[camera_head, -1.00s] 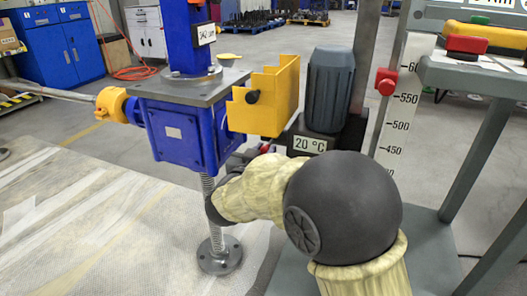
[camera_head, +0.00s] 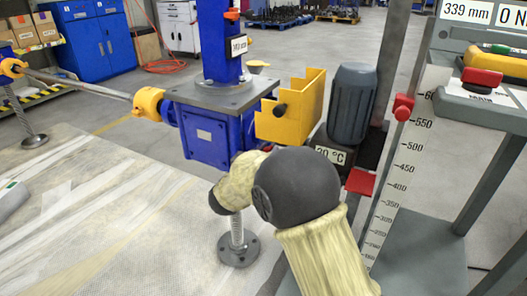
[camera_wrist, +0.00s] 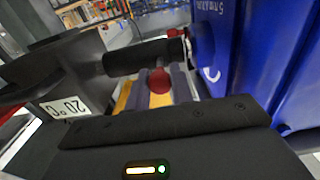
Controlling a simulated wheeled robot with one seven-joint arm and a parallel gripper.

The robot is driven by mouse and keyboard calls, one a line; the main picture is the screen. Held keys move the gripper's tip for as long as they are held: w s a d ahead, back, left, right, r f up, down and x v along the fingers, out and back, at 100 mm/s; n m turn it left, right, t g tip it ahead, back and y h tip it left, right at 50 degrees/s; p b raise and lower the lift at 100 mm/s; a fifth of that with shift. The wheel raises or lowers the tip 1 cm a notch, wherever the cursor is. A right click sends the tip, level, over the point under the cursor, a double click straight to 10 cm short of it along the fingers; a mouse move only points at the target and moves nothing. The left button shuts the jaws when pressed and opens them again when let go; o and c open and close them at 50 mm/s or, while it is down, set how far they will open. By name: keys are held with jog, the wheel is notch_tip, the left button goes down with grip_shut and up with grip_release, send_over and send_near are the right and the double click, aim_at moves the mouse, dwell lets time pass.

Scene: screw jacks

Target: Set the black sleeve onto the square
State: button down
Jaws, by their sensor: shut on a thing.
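In the wrist view the black sleeve (camera_wrist: 140,60) lies nearly level between the motor side at left and the blue gearbox (camera_wrist: 235,55) at right. Its right end is close to the gearbox; I cannot tell whether it touches. The square is not distinguishable there. My gripper (camera_wrist: 161,88) has its two grey fingers on either side of a red knob (camera_wrist: 160,79) just below the sleeve, and is shut on the sleeve by this knob as far as I can see. In the head view the gearbox (camera_head: 205,133) shows, but my arm hides the gripper and sleeve.
A yellow guard (camera_head: 292,108) stands beside the gearbox, with a grey motor (camera_head: 350,103) to its right. A red block (camera_head: 360,182) is beside the motor near the height scale (camera_head: 400,160). A shaft (camera_head: 80,84) runs left from the gearbox. The pale mat at left is mostly clear.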

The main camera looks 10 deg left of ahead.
jog(key=shift+w+d, duration=0.15)
jog(key=shift+d, duration=0.1)
jog(key=c, duration=1.3)
grip_release()
jog(key=shift+o, duration=0.2)
jog(key=shift+a, duration=0.1)
jog(key=shift+s+a, duration=0.2)
jog(key=shift+s, duration=0.2)
jog(key=p+v, duration=0.5)
jog(key=v, duration=1.1)
jog(key=shift+s, duration=0.35)
jog(key=shift+f, duration=0.1)
jog(key=shift+w, duration=0.15)
